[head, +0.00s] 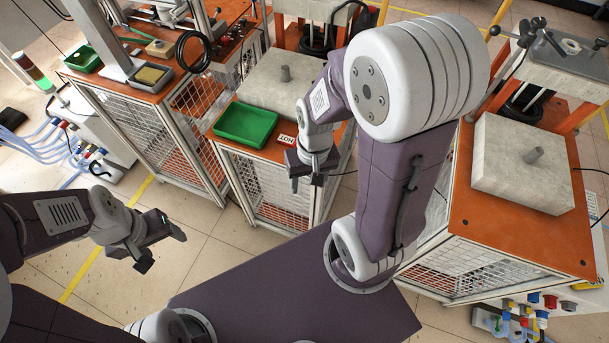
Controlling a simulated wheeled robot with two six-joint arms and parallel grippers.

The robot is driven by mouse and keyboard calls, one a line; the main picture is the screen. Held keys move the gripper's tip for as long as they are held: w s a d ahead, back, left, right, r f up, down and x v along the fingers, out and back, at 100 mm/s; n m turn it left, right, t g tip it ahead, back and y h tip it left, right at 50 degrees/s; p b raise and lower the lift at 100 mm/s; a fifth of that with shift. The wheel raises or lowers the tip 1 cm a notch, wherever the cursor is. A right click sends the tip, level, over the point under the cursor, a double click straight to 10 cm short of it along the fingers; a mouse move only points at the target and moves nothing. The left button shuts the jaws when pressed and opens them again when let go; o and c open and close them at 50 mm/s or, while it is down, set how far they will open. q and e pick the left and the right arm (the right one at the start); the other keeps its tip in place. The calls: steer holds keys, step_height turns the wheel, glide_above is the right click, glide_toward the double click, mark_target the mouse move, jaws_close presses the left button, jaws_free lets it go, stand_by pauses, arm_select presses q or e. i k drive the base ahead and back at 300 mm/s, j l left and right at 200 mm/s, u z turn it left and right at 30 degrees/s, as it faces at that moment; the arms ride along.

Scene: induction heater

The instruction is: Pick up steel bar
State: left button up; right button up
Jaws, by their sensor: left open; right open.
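A short grey steel bar (285,73) stands upright on the pale block (256,88) of the middle station. A similar grey bar (533,155) stands upright on the pale block (515,172) of the right station. My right gripper (306,182) is open and empty, pointing down near the front edge of the middle station, in front of its block and apart from both bars. My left gripper (162,252) is open and empty over the floor at the lower left, far from both bars. My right arm covers the space between the two stations.
A green tray (246,124) and a "HOT" label (287,141) lie on the middle orange tabletop. Wire-mesh cages stand below the tabletops. Free floor lies at lower left.

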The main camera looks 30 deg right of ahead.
mark_target(531, 157)
steer(key=z, duration=2.9)
